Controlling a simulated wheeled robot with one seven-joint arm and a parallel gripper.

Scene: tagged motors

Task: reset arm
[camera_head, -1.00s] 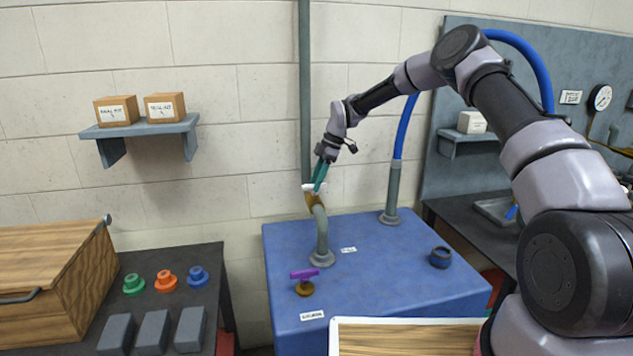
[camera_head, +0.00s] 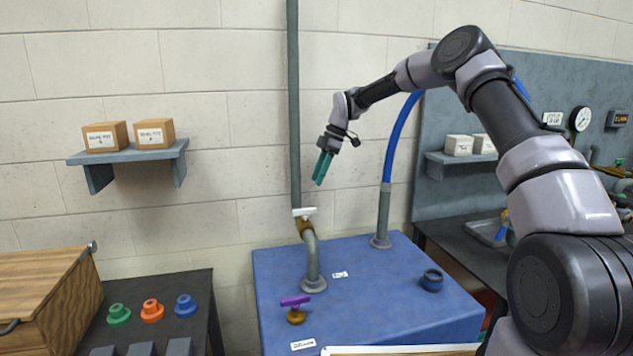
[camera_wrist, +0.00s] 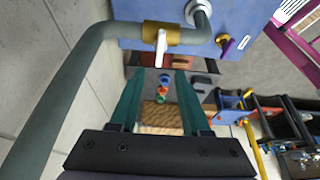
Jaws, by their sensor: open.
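My gripper (camera_head: 322,168) hangs from my bent arm above the blue bench, with teal fingers pointing down. In the wrist view my gripper (camera_wrist: 157,80) shows two teal fingers apart with nothing between them. A brass valve with a white handle (camera_head: 305,212) sits on the grey pipe below and left of the fingers, apart from them. The same white-handled valve (camera_wrist: 161,45) lies beyond the fingertips in the wrist view.
A blue bench (camera_head: 370,285) carries a purple-handled valve (camera_head: 296,305) and a dark ring (camera_head: 431,280). A wall shelf (camera_head: 130,152) holds two boxes. Green, orange and blue flanged parts (camera_head: 152,311) stand on the left table beside a wooden chest (camera_head: 45,300). A blue hose (camera_head: 398,140) rises behind my arm.

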